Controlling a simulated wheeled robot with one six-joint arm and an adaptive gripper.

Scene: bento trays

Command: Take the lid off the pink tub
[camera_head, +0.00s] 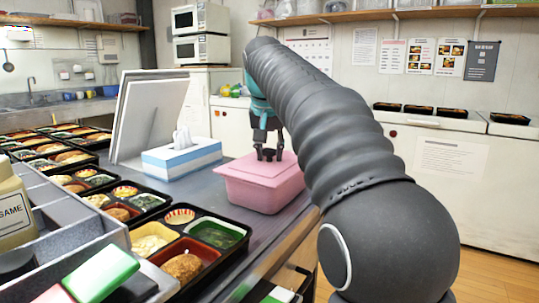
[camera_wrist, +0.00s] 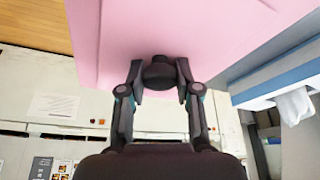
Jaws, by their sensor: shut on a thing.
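The pink tub (camera_head: 262,196) stands on the grey counter in the middle of the head view, near the counter's right edge. Its pink lid (camera_head: 245,168) lies flat on top, with no clear gap visible between lid and tub. My gripper (camera_head: 269,154) points down over the lid. In the wrist view the pink lid (camera_wrist: 180,25) fills the upper part, and a dark round knob (camera_wrist: 160,73) sits between my two fingers. My gripper (camera_wrist: 160,84) is shut on this knob. The knob is mostly hidden by the fingers in the head view.
A blue and white tissue box (camera_head: 182,160) stands left of the tub, with white boards (camera_head: 150,115) leaning behind it. Several filled bento trays (camera_head: 190,240) line the counter's left side. A sesame bottle (camera_head: 12,210) is at the left edge. Bare counter lies in front of the tub.

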